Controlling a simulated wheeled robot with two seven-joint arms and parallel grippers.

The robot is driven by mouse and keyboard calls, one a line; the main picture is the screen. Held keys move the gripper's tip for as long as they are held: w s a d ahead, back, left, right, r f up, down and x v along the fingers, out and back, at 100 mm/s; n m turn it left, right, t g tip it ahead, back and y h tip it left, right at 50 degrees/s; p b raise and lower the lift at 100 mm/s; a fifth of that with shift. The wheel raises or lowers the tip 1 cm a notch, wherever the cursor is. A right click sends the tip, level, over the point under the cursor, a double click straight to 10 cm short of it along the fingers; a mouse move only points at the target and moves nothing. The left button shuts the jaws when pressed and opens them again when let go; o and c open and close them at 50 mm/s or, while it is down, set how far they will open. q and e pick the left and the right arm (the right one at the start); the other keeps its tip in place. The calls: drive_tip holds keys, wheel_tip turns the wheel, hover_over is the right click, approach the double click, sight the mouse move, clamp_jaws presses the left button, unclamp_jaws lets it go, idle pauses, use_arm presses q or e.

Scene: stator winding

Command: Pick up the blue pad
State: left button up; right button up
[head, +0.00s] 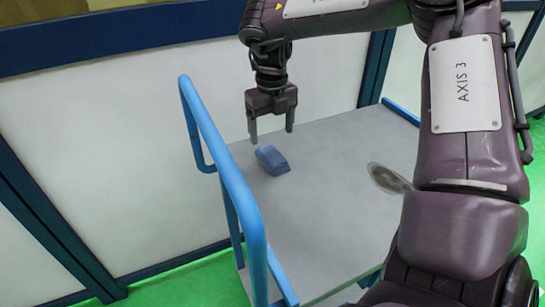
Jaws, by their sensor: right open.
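The blue pad (273,160) lies on the grey top of a cart (330,200), near the cart's left side. It is a small, block-like blue piece lying at an angle. My right gripper (271,134) is just above the pad in the picture, pointing down. Its two fingers are apart, with nothing between them. The gripper and the pad look apart, though the exact height is hard to judge. My left gripper is not in view.
A blue tubular handle (235,180) rises along the cart's left side. A shiny oval item (390,178) shows at the cart's right, partly beside my arm. White wall panels (100,150) with dark blue frames stand behind. The middle of the cart top is clear.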

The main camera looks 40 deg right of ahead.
drive_tip(key=f, duration=0.7)
drive_tip(key=shift+s+f, duration=0.2)
drive_tip(key=shift+a, duration=0.1)
drive_tip(key=c, duration=1.1)
drive_tip(key=shift+o, duration=0.2)
drive_tip(key=shift+r, duration=0.2)
wheel_tip(320, 180, up, 12)
drive_tip(key=p, duration=0.1)
wheel_tip(320, 180, up, 7)
drive_tip(key=p, duration=0.2)
hover_over(272, 155)
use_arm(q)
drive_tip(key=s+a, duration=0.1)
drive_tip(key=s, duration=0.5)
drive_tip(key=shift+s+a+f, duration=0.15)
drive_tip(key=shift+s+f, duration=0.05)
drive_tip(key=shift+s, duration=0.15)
use_arm(e)
drive_tip(key=shift+r, duration=0.35)
